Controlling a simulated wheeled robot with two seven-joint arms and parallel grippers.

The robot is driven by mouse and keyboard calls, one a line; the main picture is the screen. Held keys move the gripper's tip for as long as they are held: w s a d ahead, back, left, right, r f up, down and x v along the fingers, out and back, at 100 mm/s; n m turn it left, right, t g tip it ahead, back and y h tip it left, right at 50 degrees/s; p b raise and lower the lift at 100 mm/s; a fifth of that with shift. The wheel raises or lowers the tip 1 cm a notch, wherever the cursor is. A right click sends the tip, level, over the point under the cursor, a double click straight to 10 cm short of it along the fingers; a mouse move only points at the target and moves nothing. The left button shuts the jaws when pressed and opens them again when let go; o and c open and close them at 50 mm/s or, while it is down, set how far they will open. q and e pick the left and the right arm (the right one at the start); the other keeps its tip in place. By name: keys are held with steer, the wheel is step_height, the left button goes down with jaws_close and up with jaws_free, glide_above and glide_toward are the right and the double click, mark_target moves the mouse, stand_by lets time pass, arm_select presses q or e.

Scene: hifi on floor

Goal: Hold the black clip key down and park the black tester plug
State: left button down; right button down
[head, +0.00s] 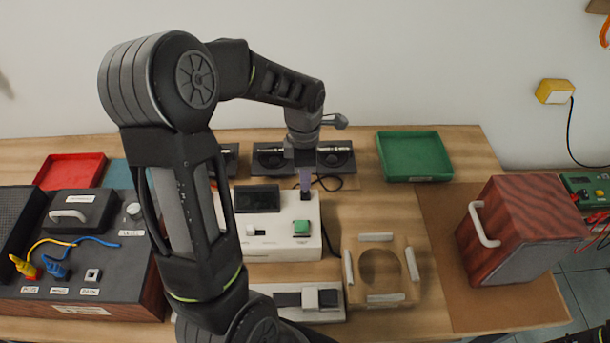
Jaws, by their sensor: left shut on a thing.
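My left gripper (306,181) points down over the back right of a white tester box (270,246). It is shut on a small black plug (306,195), which looks to be the black tester plug. The plug is at the box's top; I cannot tell whether it is seated in it. A thin black cable loops behind the gripper. A low grey unit (270,288) in front has a pale key (309,299) and a dark key (328,298), possibly the black clip key. My left arm hides part of both units. My right gripper is out of view.
A wood-grain speaker (505,235) is farther right. Green (414,150) and red (70,170) trays lie at the back. A black panel box (110,258) with yellow and blue leads stands left.

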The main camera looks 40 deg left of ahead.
arm_select(q)
steer(key=shift+f+b, duration=0.8)
steer(key=shift+f, duration=0.15)
stand_by(1.0)
steer(key=c, duration=1.3)
jaws_free()
steer(key=shift+r, duration=0.3)
step_height(320, 180, up, 7)
steer(key=shift+r+b, duration=0.1)
steer(key=shift+b, duration=0.4)
steer(key=shift+r+p, duration=2)
steer(key=shift+r, duration=0.5)
